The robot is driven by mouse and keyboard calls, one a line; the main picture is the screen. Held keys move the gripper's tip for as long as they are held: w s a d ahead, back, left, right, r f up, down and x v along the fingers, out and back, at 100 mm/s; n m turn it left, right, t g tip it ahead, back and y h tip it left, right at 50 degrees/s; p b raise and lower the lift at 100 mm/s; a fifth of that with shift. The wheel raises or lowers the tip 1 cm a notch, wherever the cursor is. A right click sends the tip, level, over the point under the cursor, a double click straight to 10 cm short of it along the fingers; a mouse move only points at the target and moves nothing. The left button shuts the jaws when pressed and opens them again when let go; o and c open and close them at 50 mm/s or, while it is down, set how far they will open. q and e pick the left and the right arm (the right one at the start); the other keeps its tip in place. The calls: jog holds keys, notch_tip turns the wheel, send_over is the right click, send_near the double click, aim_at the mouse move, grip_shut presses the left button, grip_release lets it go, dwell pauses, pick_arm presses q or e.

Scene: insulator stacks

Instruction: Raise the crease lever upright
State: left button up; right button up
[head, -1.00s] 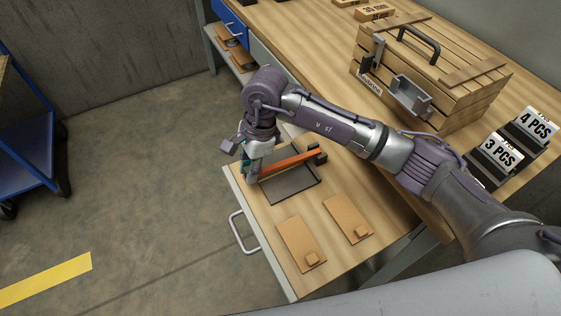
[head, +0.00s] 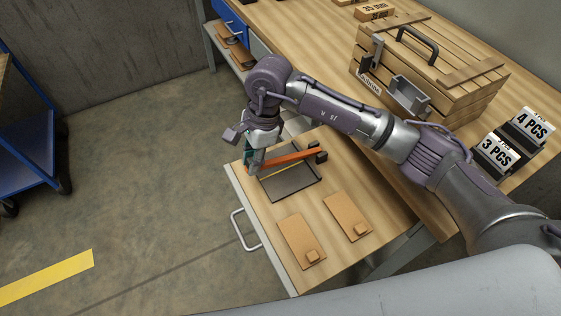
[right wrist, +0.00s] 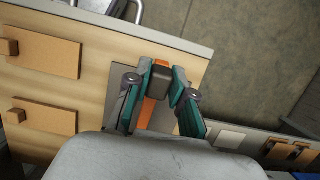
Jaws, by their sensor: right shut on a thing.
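The crease lever is an orange bar (head: 292,158) over a dark grey base plate (head: 292,193) on the pulled-out drawer board. A dark block sits at its right end in the head view. The lever's near end is at my right gripper (head: 254,168), which is shut on it. In the right wrist view the teal-lined fingers (right wrist: 162,85) hold the dark grip (right wrist: 161,76) at the end of the orange bar (right wrist: 155,100). The lever is tilted slightly above the plate, and a yellow line shows on the plate below it. My left gripper is not in view.
Two brown boards with small blocks (head: 301,240) (head: 347,215) lie on the drawer board. A slatted wooden crate (head: 455,105) and signs reading 3 PCS (head: 496,153) and 4 PCS (head: 533,123) stand on the bench. A blue cart (head: 25,150) is at far left.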

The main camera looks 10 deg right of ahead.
jog(key=shift+r, duration=0.1)
jog(key=shift+w+d+r+p, duration=0.15)
jog(key=shift+d+r+p, duration=0.15)
jog(key=shift+r, duration=0.25)
jog(key=shift+w+d+r+p, duration=0.15)
jog(key=shift+d+r, duration=0.1)
jog(key=shift+r, duration=0.3)
jog(key=shift+w+d+r+p, duration=0.1)
jog(key=shift+d+r+p, duration=0.1)
jog(key=shift+d+r, duration=0.25)
jog(key=shift+w+d+r+p, duration=0.1)
jog(key=shift+d+r+p, duration=0.1)
jog(key=shift+r, duration=0.4)
jog(key=shift+d, duration=0.1)
jog(key=shift+r, duration=0.1)
jog(key=shift+w+d+r+p, duration=0.25)
jog(key=shift+d+r+p, duration=0.05)
jog(key=shift+d+r, duration=0.6)
jog(key=shift+r, duration=0.1)
